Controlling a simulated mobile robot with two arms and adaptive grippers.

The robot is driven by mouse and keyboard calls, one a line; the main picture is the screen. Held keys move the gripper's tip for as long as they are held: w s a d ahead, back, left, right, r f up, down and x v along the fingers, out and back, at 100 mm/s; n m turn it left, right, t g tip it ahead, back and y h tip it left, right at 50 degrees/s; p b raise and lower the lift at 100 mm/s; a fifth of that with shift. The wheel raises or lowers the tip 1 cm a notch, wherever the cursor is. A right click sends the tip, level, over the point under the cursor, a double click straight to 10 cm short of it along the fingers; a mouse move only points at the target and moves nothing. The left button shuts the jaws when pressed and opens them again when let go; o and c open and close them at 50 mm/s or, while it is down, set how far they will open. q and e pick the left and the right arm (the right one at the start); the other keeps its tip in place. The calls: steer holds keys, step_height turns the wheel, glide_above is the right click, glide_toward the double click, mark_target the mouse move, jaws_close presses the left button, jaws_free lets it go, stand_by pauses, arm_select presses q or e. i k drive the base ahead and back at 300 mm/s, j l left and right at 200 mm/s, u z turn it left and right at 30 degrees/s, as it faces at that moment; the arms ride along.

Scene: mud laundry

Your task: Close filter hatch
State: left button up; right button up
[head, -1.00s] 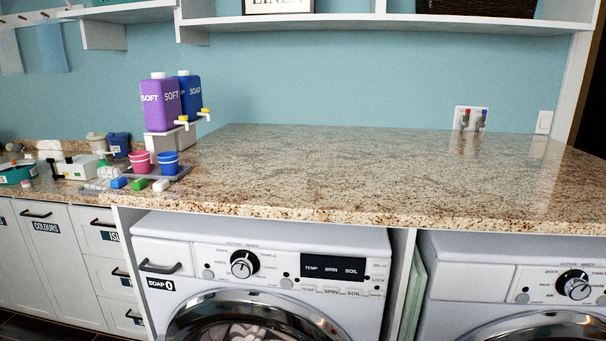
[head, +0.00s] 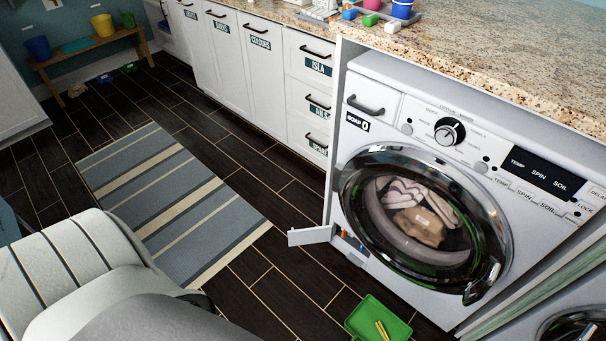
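The filter hatch (head: 311,235) is a small white flap low on the front left corner of the washing machine (head: 384,183). It stands open, swung out to the left. Small coloured parts (head: 350,241) show in the opening beside it. The round glass door (head: 425,219) of the machine is shut, with striped and tan laundry behind it. Neither of my grippers is in view.
A green tray (head: 366,318) with yellow sticks lies on the floor before the washer. A striped rug (head: 172,205) lies left of it. Dark floor is clear between rug and hatch. A wooden bench (head: 92,45) with buckets stands far left.

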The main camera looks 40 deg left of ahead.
mark_target(317, 234)
steer(key=j+z, duration=0.2)
steer(key=j, duration=0.3)
steer(key=j+z, duration=0.15)
steer(key=j, duration=0.35)
steer(key=j+z, duration=0.2)
steer(key=j, duration=0.3)
steer(key=k+j+z, duration=0.2)
steer(key=j, duration=0.3)
steer(key=j+z, duration=0.2)
steer(key=j, duration=0.3)
steer(key=j+z, duration=0.15)
steer(key=j, duration=0.25)
steer(key=j+z, duration=0.2)
steer(key=j, duration=0.2)
steer(key=k+j+z, duration=0.15)
steer(key=j, duration=0.25)
steer(key=k+j+z, duration=0.15)
steer(key=j, duration=0.2)
steer(key=j+z, duration=0.15)
steer(key=j, duration=0.25)
steer(key=k+j+z, duration=0.2)
steer(key=j, duration=0.15)
steer(key=k+j+z, duration=0.15)
steer(key=j, duration=0.2)
